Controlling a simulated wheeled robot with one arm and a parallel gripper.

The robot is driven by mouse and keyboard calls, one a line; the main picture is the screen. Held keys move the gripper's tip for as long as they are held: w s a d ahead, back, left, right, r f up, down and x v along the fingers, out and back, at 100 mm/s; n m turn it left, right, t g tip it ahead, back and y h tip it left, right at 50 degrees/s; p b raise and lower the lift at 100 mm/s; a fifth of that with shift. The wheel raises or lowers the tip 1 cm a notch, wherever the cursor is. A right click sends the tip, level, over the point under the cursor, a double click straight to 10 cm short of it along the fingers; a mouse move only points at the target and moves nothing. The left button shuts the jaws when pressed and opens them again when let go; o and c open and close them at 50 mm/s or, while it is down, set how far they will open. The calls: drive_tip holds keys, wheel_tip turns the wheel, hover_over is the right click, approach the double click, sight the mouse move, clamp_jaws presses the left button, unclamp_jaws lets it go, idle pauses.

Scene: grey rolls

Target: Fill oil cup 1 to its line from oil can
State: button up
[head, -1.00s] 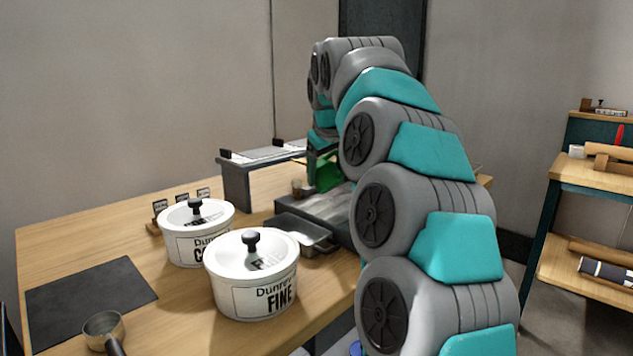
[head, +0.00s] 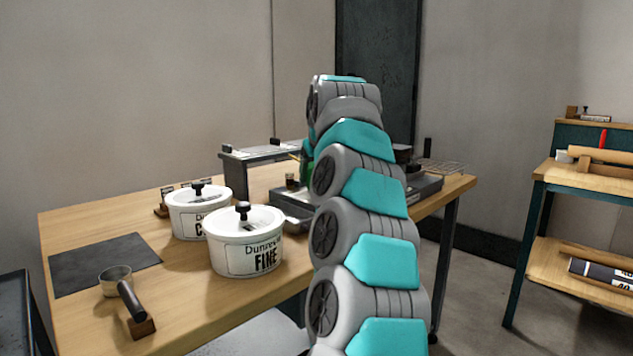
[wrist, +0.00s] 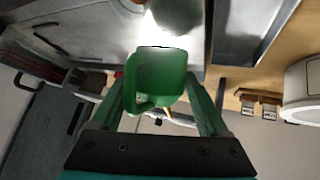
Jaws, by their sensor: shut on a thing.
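The green oil can (wrist: 160,78) is held between the two fingers of my gripper (wrist: 158,88) in the wrist view. Its loop handle is toward the lower left of that view. In the head view only a green sliver of the can (head: 307,167) shows at the left edge of my arm, with a thin spout pointing left. A small brownish cup (head: 291,180), possibly an oil cup, stands on the table just below and left of the spout. Its line and oil level are too small to see. The gripper itself is hidden in the head view.
Two white lidded tubs (head: 247,245) stand in front of the machine bed (head: 424,186). A raised grey stand (head: 247,166) is behind the small cup. A dark mat (head: 100,263) and a metal scoop (head: 116,280) lie at the left. A shelf rack (head: 545,215) stands at the right.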

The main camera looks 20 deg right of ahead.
drive_tip(key=shift+f+t+b, duration=0.4)
drive_tip(key=shift+b, duration=0.6)
drive_tip(key=t+b, duration=0.1)
drive_tip(key=b, duration=0.1)
drive_tip(key=w+b, duration=0.1)
drive_tip(key=b, duration=0.1)
drive_tip(key=shift+a+f+m+t+y, duration=0.2)
drive_tip(key=shift+f+m+t+y, duration=0.1)
drive_tip(key=shift+t, duration=0.1)
drive_tip(key=t+b, duration=0.1)
drive_tip(key=b, duration=0.1)
drive_tip(key=w+t+b, duration=0.1)
drive_tip(key=b, duration=0.1)
drive_tip(key=shift+a+r+m, duration=0.1)
drive_tip(key=shift+a+m, duration=0.1)
drive_tip(key=shift+m, duration=0.1)
drive_tip(key=shift+w+r+t, duration=0.15)
drive_tip(key=shift+r+t, duration=0.05)
drive_tip(key=shift+t, duration=0.1)
